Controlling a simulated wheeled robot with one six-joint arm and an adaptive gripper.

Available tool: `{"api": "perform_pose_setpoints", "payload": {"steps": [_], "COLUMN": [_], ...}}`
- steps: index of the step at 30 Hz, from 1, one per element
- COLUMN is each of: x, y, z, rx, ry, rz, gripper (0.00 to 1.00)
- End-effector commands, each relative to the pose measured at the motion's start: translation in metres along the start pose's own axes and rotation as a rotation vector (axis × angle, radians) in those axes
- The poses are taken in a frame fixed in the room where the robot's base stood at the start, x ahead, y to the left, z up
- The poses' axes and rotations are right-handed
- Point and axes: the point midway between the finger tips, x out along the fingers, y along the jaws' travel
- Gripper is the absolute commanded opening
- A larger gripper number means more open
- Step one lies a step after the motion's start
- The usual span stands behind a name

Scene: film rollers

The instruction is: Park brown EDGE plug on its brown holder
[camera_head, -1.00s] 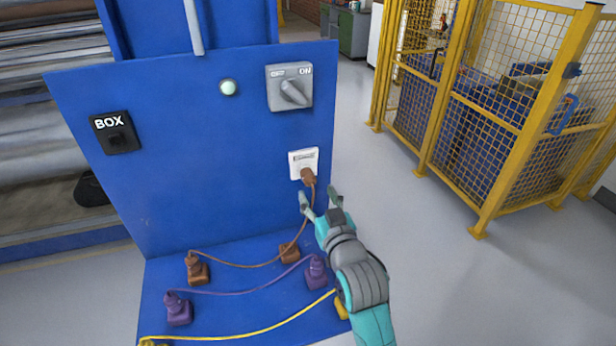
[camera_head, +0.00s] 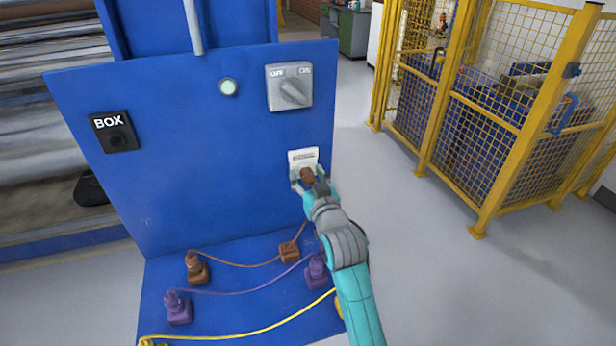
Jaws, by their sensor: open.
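The brown EDGE plug (camera_head: 307,174) sits in the white socket (camera_head: 303,157) on the right side of the upright blue panel. My gripper (camera_head: 308,178) is open, with its fingers around the plug on either side. Whether the fingers touch it cannot be told. A brown cable hangs from behind my gripper down to a brown holder (camera_head: 289,252) at the back of the blue base shelf. That holder's top looks empty. Another brown plug stands upright on a brown holder (camera_head: 198,272) at the left of the shelf, with a cable running right.
Purple holders (camera_head: 179,311) (camera_head: 316,272) and a yellow cable (camera_head: 240,332) lie in front on the shelf. The panel carries a grey rotary switch (camera_head: 290,88), a pale round button (camera_head: 228,87) and a black BOX socket (camera_head: 115,132). Yellow fencing (camera_head: 470,120) stands right, beyond open floor.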

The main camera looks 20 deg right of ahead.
Motion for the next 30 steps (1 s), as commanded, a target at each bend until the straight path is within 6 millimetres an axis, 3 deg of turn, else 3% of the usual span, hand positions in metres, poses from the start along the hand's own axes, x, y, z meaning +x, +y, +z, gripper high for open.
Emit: {"api": "perform_pose_setpoints", "payload": {"steps": [22, 23, 27, 30], "x": [-0.0003, -0.0003, -0.0003, -0.0003], "y": [0.0000, 0.0000, 0.0000, 0.0000], "z": [0.0002, 0.0002, 0.0002, 0.0002], "rx": [0.000, 0.000, 0.000, 0.000], "ry": [0.000, 0.000, 0.000, 0.000], "rz": [0.000, 0.000, 0.000, 0.000], "gripper": [0.58, 0.56, 0.21, 0.00]}}
